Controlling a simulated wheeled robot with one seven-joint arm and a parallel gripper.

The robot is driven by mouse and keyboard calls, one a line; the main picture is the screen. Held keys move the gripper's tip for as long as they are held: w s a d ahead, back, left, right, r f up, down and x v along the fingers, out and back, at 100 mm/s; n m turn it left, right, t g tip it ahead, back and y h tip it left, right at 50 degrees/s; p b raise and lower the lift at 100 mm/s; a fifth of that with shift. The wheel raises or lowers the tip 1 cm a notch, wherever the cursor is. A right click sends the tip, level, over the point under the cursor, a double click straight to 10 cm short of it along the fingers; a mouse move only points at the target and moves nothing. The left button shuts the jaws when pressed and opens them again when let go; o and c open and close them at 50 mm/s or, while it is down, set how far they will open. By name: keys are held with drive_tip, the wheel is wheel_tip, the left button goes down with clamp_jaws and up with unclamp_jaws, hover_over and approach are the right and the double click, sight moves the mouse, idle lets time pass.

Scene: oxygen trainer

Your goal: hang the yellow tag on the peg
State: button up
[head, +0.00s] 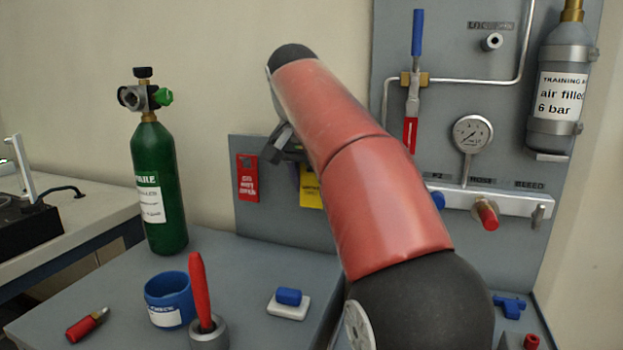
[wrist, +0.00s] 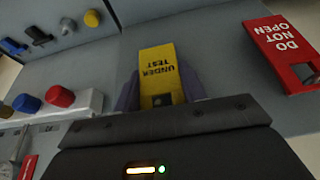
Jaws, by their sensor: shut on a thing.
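The yellow tag (wrist: 158,64), lettered "UNDER TEST", is between the two fingers of my gripper (wrist: 162,92) in the wrist view, with a dark hole near its held end. My gripper is shut on it. In the head view the yellow tag (head: 312,188) is partly hidden behind my red arm, in front of the low grey board. I cannot tell whether it touches the board. A short round grey peg-like stub (head: 492,41) sticks out of the tall panel under a blurred label, at upper right.
A red tag (head: 248,178) hangs on the low board, left of my gripper. The tall panel carries a blue-handled valve (head: 417,35), a gauge (head: 472,134) and a cylinder (head: 560,85). A green bottle (head: 158,190) and blue cup (head: 169,298) stand on the bench.

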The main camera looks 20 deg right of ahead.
drive_tip(key=shift+f, duration=0.15)
drive_tip(key=o, duration=0.9)
drive_tip(key=shift+o, duration=0.2)
